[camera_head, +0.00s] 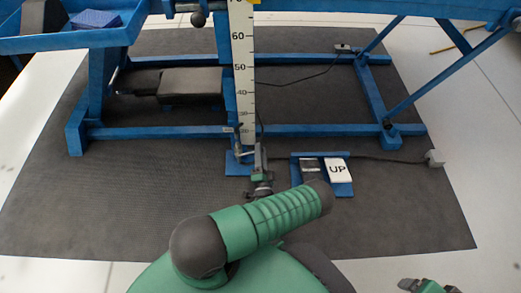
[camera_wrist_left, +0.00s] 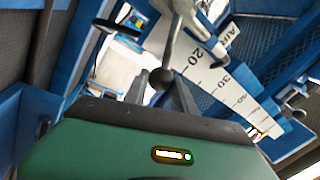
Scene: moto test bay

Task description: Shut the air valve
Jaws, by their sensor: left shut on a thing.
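The air valve shows in the left wrist view as a grey lever (camera_wrist_left: 176,40) with a round dark ball end, beside a white scale lettered "AIR". In the head view the valve (camera_head: 241,150) is small, at the foot of the scale on the blue lift, and partly hidden. My left gripper (camera_head: 259,158) reaches it from the near side. In the left wrist view my left gripper (camera_wrist_left: 165,92) is shut on the lever at its ball end. Part of my right arm's end (camera_head: 430,287) shows at the bottom right edge, too cut off to read its jaws.
The blue lift frame (camera_head: 320,130) spans behind. A blue tray (camera_head: 60,44) hangs upper left. The dark mat (camera_head: 130,215) is clear at front left.

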